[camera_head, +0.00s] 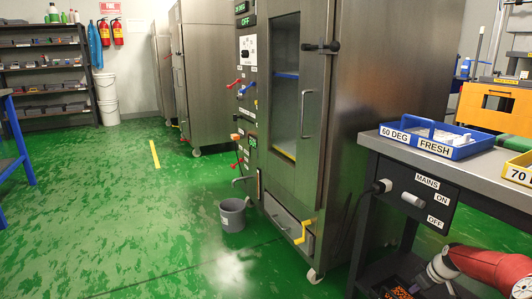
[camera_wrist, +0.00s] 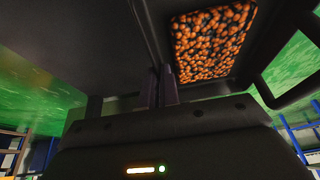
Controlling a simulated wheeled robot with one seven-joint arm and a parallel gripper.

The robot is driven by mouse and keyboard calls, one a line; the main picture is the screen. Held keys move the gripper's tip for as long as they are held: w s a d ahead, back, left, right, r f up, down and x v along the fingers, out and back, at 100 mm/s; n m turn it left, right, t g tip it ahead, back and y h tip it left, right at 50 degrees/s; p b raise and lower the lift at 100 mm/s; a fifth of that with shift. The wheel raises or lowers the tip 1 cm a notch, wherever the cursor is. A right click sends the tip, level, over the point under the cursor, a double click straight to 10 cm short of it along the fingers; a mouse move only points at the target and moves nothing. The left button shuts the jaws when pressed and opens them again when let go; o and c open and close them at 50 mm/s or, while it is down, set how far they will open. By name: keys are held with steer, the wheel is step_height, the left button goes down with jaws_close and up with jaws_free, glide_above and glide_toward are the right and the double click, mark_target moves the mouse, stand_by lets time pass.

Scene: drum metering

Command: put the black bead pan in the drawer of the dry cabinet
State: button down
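The black bead pan (camera_head: 398,293), filled with orange beads, shows at the bottom edge of the head view, low under the bench. In the wrist view the pan (camera_wrist: 212,45) is at upper right, with a dark loop handle on its right. My gripper (camera_wrist: 159,85) has its fingers close together at the pan's left-side bar and looks shut on it; the contact is dark. In the head view my red arm hides the fingertips. The steel dry cabinet (camera_head: 395,90) stands at centre right. Its low drawer (camera_head: 288,226) with a yellow handle looks shut.
A grey bucket (camera_head: 232,214) stands on the floor left of the drawer. The bench (camera_head: 475,170) at right carries a blue tray (camera_head: 437,138) and has a mains switch panel (camera_head: 412,195). A caster (camera_head: 315,275) sits below the cabinet corner. The green floor at left is open.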

steer(key=w+a, duration=0.1)
steer(key=a, duration=0.5)
steer(key=w+a, duration=0.1)
steer(key=a, duration=0.3)
steer(key=shift+w, duration=0.35)
steer(key=s+a+r+m+h, duration=0.1)
steer(key=s+a, duration=0.1)
steer(key=a, duration=0.8)
steer(key=s+a+r+m, duration=0.2)
steer(key=s+a, duration=0.1)
steer(key=a, duration=0.6)
steer(key=s+a+r+m+h, duration=0.1)
steer(key=s+a, duration=0.1)
steer(key=a, duration=0.8)
step_height(320, 180, up, 10)
steer(key=p, duration=1)
steer(key=s+f, duration=0.4)
steer(key=f, duration=0.2)
steer(key=shift+s+d, duration=0.3)
